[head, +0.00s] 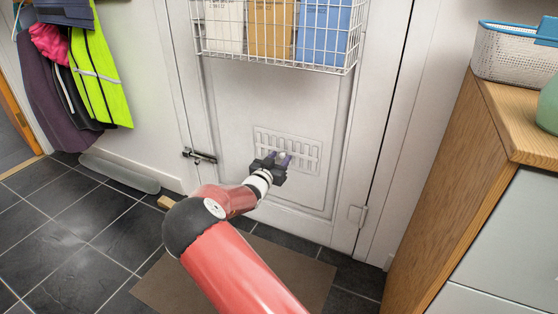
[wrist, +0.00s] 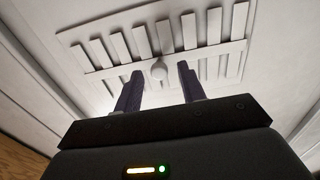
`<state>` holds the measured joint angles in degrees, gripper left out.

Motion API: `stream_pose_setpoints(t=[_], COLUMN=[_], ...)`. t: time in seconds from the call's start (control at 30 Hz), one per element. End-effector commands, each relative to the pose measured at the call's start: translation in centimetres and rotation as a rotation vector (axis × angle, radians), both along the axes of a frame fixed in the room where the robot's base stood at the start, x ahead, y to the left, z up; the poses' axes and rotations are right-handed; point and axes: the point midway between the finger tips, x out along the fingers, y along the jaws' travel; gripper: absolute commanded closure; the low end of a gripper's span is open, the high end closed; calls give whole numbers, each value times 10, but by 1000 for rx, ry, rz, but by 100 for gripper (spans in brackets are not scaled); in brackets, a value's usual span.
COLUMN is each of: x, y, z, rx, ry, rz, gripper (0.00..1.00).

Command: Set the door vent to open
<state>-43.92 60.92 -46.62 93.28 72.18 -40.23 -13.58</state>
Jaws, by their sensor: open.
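The door vent (head: 305,150) is a white slotted panel low on the white door. In the wrist view the vent (wrist: 112,50) fills the upper part, with a row of slats and gaps. A small round knob (wrist: 159,70) sits near the vent's lower middle; it also shows in the head view (head: 283,156). My gripper (head: 281,160) is in front of the vent. In the wrist view its two dark purple fingers (wrist: 160,80) stand apart, one on each side of the knob. I cannot tell how close the fingertips are to the vent surface.
A wire basket (head: 275,67) with folders hangs on the door above the vent. A bolt latch (head: 199,156) is left of the vent. A wooden cabinet (head: 525,120) stands at the right. A brown mat (head: 300,275) and a grey tray (head: 118,171) lie on the dark floor.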

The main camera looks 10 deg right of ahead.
Motion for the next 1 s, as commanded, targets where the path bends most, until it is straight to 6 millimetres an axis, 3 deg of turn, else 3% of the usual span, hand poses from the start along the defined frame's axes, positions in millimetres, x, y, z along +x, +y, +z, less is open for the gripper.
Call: stream_pose_setpoints(t=[0.1, 0.4, 1.0], x=[0, 0, 6], y=[0, 0, 9], z=[0, 0, 0], rx=[0, 0, 1], ry=[0, 0, 0], rz=[0, 0, 3], gripper=[61, 100, 100])
